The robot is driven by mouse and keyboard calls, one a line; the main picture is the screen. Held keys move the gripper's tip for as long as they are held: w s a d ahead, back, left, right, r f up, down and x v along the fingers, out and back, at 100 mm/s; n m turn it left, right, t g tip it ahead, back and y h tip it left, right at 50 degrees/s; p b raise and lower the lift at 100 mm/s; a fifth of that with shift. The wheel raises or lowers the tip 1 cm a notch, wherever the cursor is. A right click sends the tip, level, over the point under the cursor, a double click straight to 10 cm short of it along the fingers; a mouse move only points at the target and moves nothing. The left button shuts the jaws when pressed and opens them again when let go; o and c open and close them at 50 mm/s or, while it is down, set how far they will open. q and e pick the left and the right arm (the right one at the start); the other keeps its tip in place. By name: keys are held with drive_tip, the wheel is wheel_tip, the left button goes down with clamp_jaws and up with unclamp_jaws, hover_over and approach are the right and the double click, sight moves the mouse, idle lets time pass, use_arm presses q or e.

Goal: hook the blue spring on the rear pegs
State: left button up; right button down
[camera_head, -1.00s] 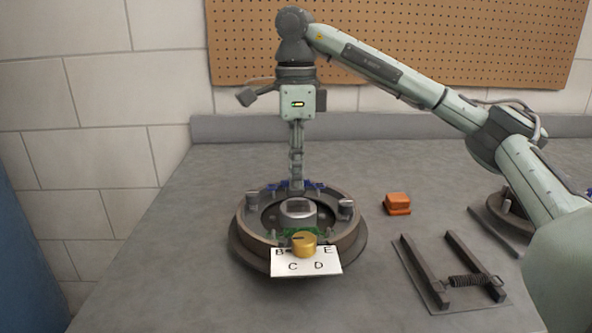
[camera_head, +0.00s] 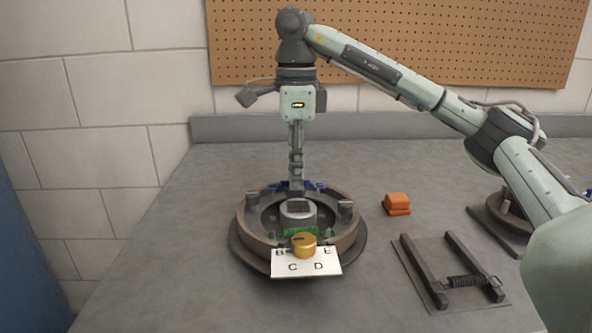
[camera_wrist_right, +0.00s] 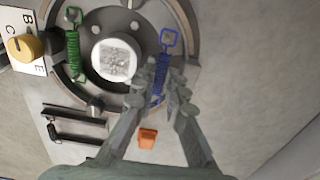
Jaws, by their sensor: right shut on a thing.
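The blue spring (camera_wrist_right: 158,78) is held between the fingertips of my right gripper (camera_wrist_right: 160,88), which is shut on it. In the head view bits of the blue spring (camera_head: 312,186) show at the gripper's tip (camera_head: 296,186), over the rear of the round fixture (camera_head: 355,240). A blue square loop (camera_wrist_right: 170,36) at one end of the spring sticks out past the fingers in the wrist view; the fingers partly cover the other end. The rear pegs are hard to make out, and I cannot tell if the loops are around them. My left gripper is not in view.
A green spring (camera_wrist_right: 73,55) lies across the fixture's front, behind a gold knob (camera_head: 304,244) on a lettered white plate (camera_head: 305,265). An orange block (camera_head: 398,203) and a dark rack with a black spring (camera_head: 468,282) lie to the right. The table's left is clear.

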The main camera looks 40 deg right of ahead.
drive_tip(key=shift+f+b, duration=0.3)
drive_tip(key=shift+f, duration=0.4)
idle(0.8)
drive_tip(key=shift+f, duration=0.25)
idle(0.9)
drive_tip(key=c, duration=1.5)
unclamp_jaws()
drive_tip(key=shift+c, duration=0.5)
drive_tip(key=shift+c, duration=1)
drive_tip(key=shift+r, duration=0.1)
